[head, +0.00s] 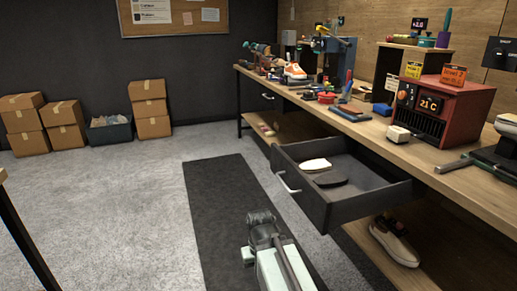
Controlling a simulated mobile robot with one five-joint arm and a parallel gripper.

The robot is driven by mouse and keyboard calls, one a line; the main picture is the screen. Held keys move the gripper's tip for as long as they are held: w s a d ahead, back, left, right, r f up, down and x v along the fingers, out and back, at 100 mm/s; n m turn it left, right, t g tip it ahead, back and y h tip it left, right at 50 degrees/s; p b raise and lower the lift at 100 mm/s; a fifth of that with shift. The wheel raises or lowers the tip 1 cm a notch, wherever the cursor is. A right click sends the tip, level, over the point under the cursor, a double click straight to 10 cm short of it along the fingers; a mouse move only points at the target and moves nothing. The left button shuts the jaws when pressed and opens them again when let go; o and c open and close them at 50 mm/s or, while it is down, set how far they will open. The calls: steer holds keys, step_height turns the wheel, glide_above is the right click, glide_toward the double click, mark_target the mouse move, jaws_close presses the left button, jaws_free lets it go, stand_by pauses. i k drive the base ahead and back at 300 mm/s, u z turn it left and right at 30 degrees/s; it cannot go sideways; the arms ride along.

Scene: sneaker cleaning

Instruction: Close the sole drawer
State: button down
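The dark sole drawer (347,212) is pulled out from under the workbench (437,171), on the right half of the head view. Its pale bar handle (287,182) is on the left-facing front panel. A white sole (315,165) and a dark sole (330,179) lie inside it. My arm rises at the bottom centre, and my gripper (260,218) is at its far end, left of and apart from the drawer. The gripper is small and seen from behind, so its fingers do not show clearly.
A dark mat (220,200) runs along the floor before the bench. A shoe (394,241) sits on the lower shelf below the drawer. A red heater (440,108) and tools crowd the benchtop. Cardboard boxes (150,108) stand by the back wall. The grey floor at left is clear.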

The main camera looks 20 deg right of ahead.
mark_target(376, 185)
steer(key=z, duration=0.05)
steer(key=i, duration=0.9)
steer(key=u, duration=1.9)
